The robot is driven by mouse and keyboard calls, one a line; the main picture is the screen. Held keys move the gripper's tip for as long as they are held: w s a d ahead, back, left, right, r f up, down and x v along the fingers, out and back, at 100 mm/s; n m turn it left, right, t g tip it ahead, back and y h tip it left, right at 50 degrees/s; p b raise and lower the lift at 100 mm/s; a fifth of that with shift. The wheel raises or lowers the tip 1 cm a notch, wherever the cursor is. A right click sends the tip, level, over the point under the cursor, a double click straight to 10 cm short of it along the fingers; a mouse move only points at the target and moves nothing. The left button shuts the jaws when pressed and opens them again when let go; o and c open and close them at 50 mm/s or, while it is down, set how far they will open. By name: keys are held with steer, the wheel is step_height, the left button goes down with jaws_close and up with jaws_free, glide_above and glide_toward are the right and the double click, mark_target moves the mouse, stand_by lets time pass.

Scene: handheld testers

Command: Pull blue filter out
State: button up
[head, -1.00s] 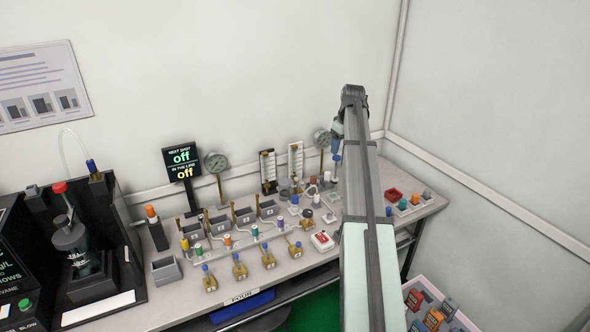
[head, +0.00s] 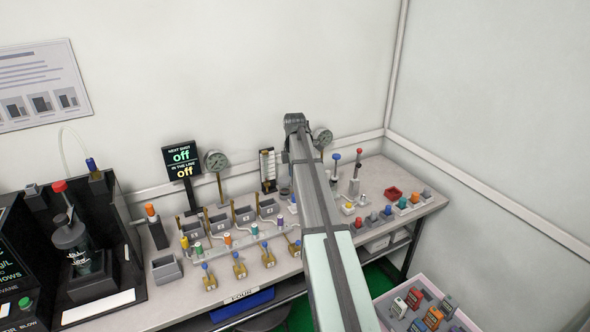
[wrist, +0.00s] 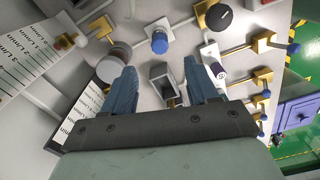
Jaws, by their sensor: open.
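In the wrist view, my gripper (wrist: 159,68) is open, with its two blue-grey fingers apart and nothing held between them. A small blue-topped cylinder (wrist: 159,41) stands beyond the fingertips, near the picture's top; I cannot tell if it is the blue filter. A hollow grey square holder (wrist: 164,77) shows between the fingers. In the head view, my arm hides the fingertips. Colored cylinders, including an orange one (head: 228,241), stand in a row on the bench.
Brass valves with blue knobs (head: 239,267) line the bench front. Gauges (head: 216,161) and a flow meter (head: 267,168) stand behind. A crate (head: 455,312) is below.

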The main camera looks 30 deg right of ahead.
step_height(320, 180, down, 10)
steer(key=shift+f, duration=0.25)
stand_by(0.3)
jaws_close()
stand_by(0.9)
